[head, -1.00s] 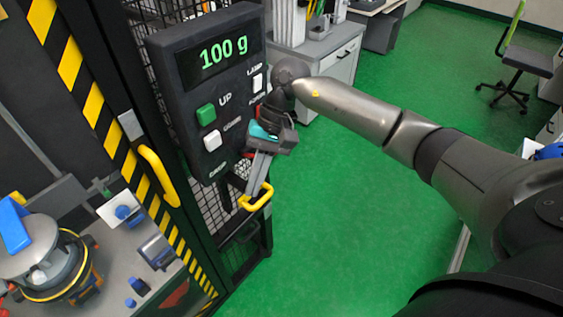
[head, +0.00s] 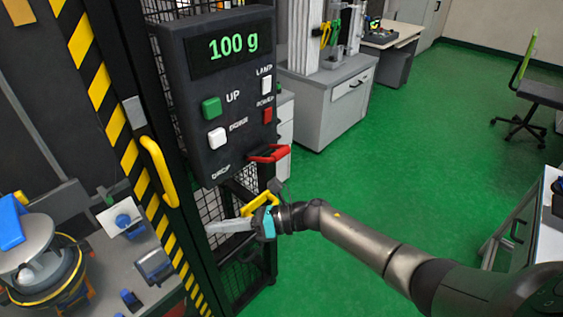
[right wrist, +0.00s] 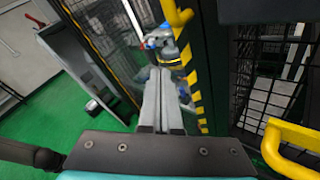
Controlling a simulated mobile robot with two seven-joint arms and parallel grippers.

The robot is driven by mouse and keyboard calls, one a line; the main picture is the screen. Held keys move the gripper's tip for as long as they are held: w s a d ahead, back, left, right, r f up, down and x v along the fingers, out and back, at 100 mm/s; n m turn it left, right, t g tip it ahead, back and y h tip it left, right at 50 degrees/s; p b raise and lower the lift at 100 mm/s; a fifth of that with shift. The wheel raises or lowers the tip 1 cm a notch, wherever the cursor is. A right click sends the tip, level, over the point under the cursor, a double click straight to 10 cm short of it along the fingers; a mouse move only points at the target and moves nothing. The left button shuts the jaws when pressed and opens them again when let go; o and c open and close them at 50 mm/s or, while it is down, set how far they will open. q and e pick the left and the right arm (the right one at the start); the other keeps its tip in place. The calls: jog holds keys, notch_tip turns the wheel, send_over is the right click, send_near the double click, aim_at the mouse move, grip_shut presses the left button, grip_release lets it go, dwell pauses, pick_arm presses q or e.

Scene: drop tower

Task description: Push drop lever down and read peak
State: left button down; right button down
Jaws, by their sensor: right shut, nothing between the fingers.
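The dark control box (head: 185,110) on the tower's mesh front shows "100 g" in green on its display (head: 234,46). A red lever (head: 268,153) sticks out at the box's lower right, near the DROP label (head: 221,172). My right gripper (head: 212,228) is below the box and the red lever, apart from the lever, its fingers pointing left. It is shut and empty; its closed fingers also show in the right wrist view (right wrist: 160,85). A yellow handle (head: 258,204) lies just above and behind the gripper. My left gripper is not in view.
The box carries a green UP button (head: 211,107), a white button (head: 216,138), a lamp switch (head: 266,85) and a red power switch (head: 267,115). Another yellow handle (head: 160,172) stands on the striped post.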

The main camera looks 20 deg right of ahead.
jog(key=d+f+m+t+h+b, duration=0.2)
jog(key=d+f+m+t+h, duration=0.1)
jog(key=f+m, duration=0.6)
jog(key=s+d+f+m+t+h+b, duration=0.1)
jog(key=d+f+m+t+h+b, duration=0.1)
jog(key=f+m, duration=0.8)
jog(key=shift+d+f+t+h, duration=0.15)
jog(key=shift+d+t+h, duration=0.45)
jog(key=shift+d+h, duration=0.8)
jog(key=shift+d, duration=0.15)
